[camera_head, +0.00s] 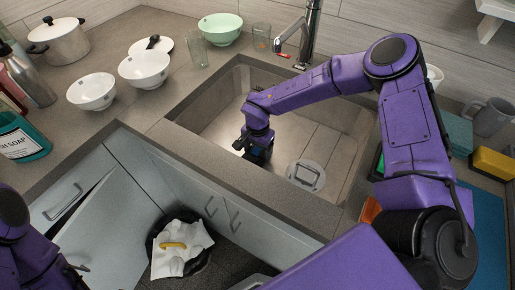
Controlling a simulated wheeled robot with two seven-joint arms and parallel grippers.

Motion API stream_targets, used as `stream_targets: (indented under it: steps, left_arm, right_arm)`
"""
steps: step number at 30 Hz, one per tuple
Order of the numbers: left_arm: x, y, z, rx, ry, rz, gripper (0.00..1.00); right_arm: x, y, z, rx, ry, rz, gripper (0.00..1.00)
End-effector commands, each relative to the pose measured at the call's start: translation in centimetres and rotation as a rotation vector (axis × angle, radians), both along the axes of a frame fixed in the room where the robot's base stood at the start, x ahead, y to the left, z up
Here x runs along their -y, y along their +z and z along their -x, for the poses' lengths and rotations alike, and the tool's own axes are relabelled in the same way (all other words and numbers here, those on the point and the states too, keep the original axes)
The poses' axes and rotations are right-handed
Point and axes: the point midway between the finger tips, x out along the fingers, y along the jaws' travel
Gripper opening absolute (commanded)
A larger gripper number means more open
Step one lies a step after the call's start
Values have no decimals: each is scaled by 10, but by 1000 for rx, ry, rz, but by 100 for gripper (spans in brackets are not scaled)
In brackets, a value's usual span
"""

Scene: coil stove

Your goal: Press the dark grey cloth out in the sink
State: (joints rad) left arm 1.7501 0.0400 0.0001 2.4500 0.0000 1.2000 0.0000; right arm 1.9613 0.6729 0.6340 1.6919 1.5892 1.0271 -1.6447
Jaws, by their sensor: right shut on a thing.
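My right gripper (257,155) reaches down into the sink (215,128), over its left part. It is shut on a small dark thing that fits the dark grey cloth. The gripper mostly hides it, and I cannot clearly tell its edges from the fingers. No other dark grey cloth shows on the sink floor. The drain (305,175) lies to the right of the gripper, with bare sink floor around it. My left arm shows at the bottom left, but its gripper is out of view.
White bowls (144,70), a green bowl (221,28), glasses (196,50) and a pot (60,42) stand left and behind. The faucet (310,35) rises behind the sink. A yellow sponge (493,163) and mug (490,117) are right. Below, a cabinet door (105,225) stands open.

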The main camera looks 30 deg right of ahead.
Motion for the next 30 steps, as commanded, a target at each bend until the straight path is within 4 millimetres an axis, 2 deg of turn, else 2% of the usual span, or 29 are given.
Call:
stream_targets:
  steps: [8,19,30]
  left_arm:
    - [0,0,0,0,0,0,37]
    - [0,-7,0,0,0,0,37]
    - [0,-6,0,0,0,0,37]
  right_arm:
    - [0,0,0,0,0,0,50]
    - [0,-11,0,0,0,0,50]
    - [0,-10,0,0,0,0,50]
